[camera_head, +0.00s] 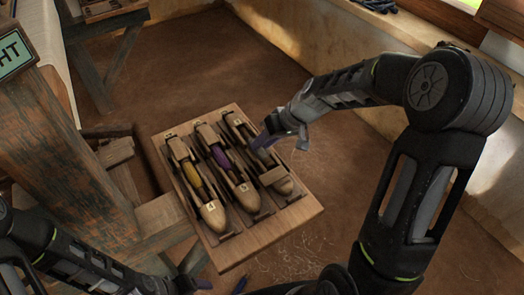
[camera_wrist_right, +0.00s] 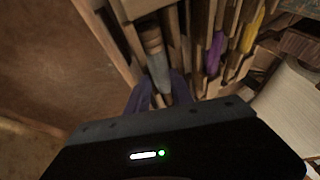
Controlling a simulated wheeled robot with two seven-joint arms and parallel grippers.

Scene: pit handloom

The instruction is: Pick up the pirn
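A wooden tray (camera_head: 278,227) holds three boat-shaped shuttles side by side. The left shuttle carries a yellow pirn (camera_head: 194,179), the middle one a purple pirn (camera_head: 221,156). In the right shuttle (camera_head: 282,184) lies a grey-blue pirn (camera_wrist_right: 158,68). My right gripper (camera_head: 268,141) is over the upper part of that shuttle and partly covers it. In the wrist view my right gripper's bluish fingers (camera_wrist_right: 162,92) stand on either side of the grey-blue pirn; I cannot tell whether they press on it. My left gripper (camera_head: 215,284) is low at the bottom edge, mostly cut off.
A worn wooden loom post (camera_head: 62,150) and beams stand left of the tray. A green-edged sign (camera_head: 14,55) hangs at the upper left. Bare brown floor (camera_head: 215,60) lies behind the tray. A pale wall ledge (camera_head: 345,40) runs along the right. Dark small items (camera_head: 376,5) lie on it.

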